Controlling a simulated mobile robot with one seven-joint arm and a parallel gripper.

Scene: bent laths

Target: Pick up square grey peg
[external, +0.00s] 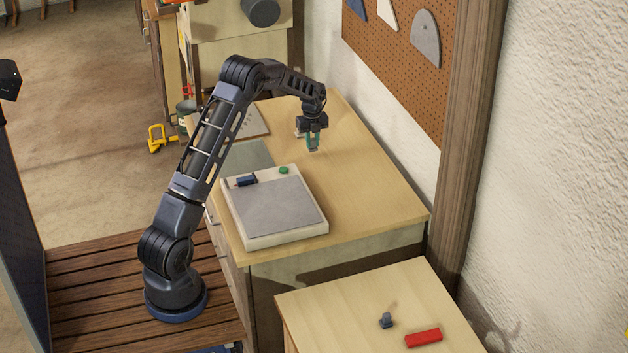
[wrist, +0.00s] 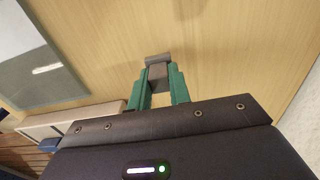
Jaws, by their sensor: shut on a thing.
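My gripper (wrist: 160,84) has green fingers closed on a square grey peg (wrist: 158,72), whose end sticks out past the fingertips in the wrist view. In the external view my gripper (external: 313,142) points down over the back part of the wooden desk (external: 375,190). The peg is mostly hidden by the fingers there, and I cannot tell whether it touches the desk top.
A white scale-like box (external: 262,239) with a grey top plate sits at the desk's front. A grey mat (external: 249,157) lies behind it. A lower table holds a red block (external: 423,338) and a small dark grey object (external: 386,321). The desk's right side is clear.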

